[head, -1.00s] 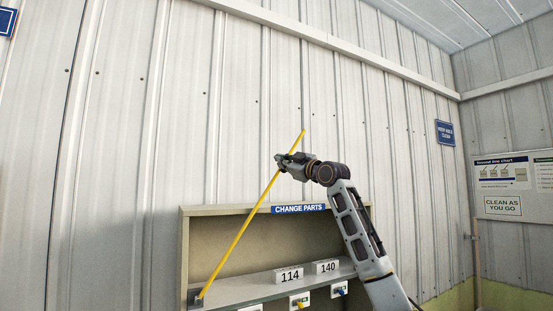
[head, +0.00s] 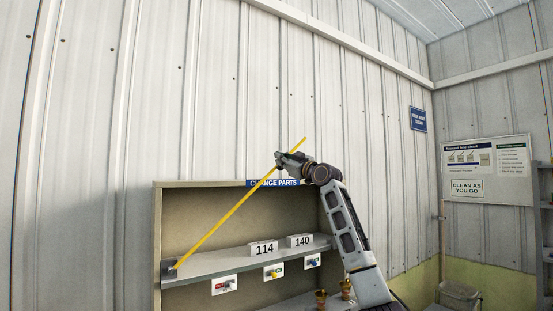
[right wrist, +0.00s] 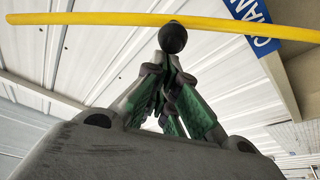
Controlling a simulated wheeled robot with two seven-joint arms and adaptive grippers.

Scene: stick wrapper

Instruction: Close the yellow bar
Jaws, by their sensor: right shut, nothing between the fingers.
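The yellow bar (head: 222,220) slants up to the right across the front of a grey shelf cabinet. Its lower end meets a small dark bracket (head: 171,271) at the shelf's left end. Its upper end rises above the cabinet top, past my right gripper (head: 281,162). In the right wrist view the bar (right wrist: 90,18) crosses just beyond the tips of my right gripper (right wrist: 172,62). The fingers are shut with nothing between them. A black ball knob (right wrist: 173,37) sits at the fingertips, overlapping the bar; I cannot tell whether they touch. My left gripper is not in view.
The cabinet (head: 240,190) bears a "CHANGE PARTS" label (head: 262,183). Number blocks 114 (head: 263,249) and 140 (head: 300,241) stand on its shelf (head: 215,263). Brass-coloured parts (head: 321,298) stand lower down. The wall above the cabinet is clear.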

